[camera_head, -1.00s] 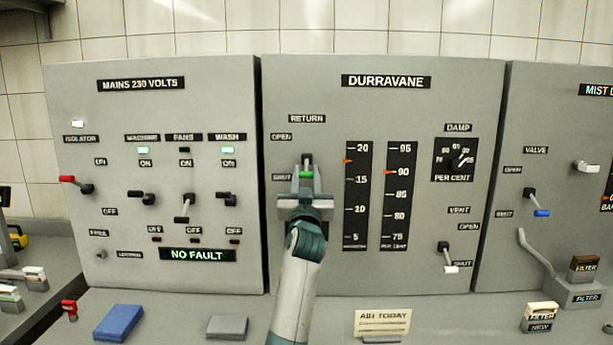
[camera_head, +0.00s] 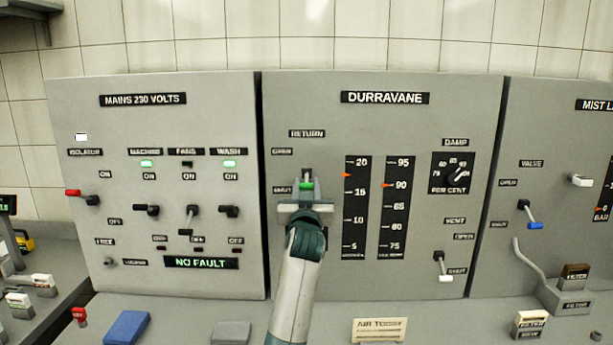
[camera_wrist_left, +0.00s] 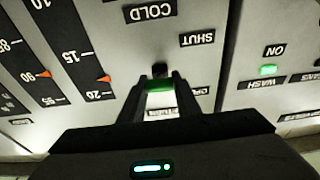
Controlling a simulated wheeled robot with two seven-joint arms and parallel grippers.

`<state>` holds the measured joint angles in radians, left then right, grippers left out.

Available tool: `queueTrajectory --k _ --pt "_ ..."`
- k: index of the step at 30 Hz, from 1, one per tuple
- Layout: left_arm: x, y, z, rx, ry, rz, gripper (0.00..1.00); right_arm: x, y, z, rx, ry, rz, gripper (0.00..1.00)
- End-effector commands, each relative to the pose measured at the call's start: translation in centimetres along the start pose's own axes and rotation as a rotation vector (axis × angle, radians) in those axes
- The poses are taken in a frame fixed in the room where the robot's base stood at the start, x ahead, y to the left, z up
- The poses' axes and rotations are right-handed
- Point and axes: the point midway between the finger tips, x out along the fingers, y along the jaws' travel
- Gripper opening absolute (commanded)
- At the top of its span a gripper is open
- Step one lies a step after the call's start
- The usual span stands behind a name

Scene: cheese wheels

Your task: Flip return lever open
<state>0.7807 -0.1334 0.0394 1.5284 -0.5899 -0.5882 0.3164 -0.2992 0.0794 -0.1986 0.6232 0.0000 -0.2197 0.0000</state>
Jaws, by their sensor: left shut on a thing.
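The return lever, with a green grip (camera_head: 306,185), is on the Durravane panel (camera_head: 420,120) below the RETURN label (camera_head: 307,133). Its grip is level with the SHUT label (camera_head: 283,189), below the OPEN label (camera_head: 282,152). My left gripper (camera_head: 306,187) reaches it from below and is shut on the grip. In the left wrist view, upside down, the green grip (camera_wrist_left: 160,86) sits between the two dark fingers (camera_wrist_left: 160,84). The lever's dark pivot (camera_wrist_left: 160,69) shows past the fingertips. My right gripper is not in view.
Two scale gauges (camera_head: 375,210) stand just right of the lever. The mains panel (camera_head: 225,110) with several switches is on the left. The mist panel (camera_head: 545,120) is on the right. A blue block (camera_head: 127,327), a grey block (camera_head: 231,332) and a card (camera_head: 380,330) lie on the desk below.

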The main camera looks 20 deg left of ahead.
Motion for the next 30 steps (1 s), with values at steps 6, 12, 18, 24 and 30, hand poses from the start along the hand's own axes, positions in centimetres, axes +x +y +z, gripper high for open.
queueTrajectory --k 6,12,18,24,30 --pt "0.1 0.1 -1.4 -0.002 -0.101 0.001 0.07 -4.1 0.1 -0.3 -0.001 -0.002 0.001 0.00" --pt "0.1 0.0 -1.9 -0.001 -0.203 0.000 0.07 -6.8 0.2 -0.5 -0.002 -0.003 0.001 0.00" --pt "0.2 0.1 -2.6 -0.002 -0.318 0.001 0.07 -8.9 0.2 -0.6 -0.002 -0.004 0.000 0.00" --pt "0.5 0.1 -3.4 -0.002 -0.470 0.001 0.07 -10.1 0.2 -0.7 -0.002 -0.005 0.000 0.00" --pt "1.0 0.1 -4.1 -0.002 -0.641 0.001 0.07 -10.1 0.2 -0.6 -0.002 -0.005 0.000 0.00"
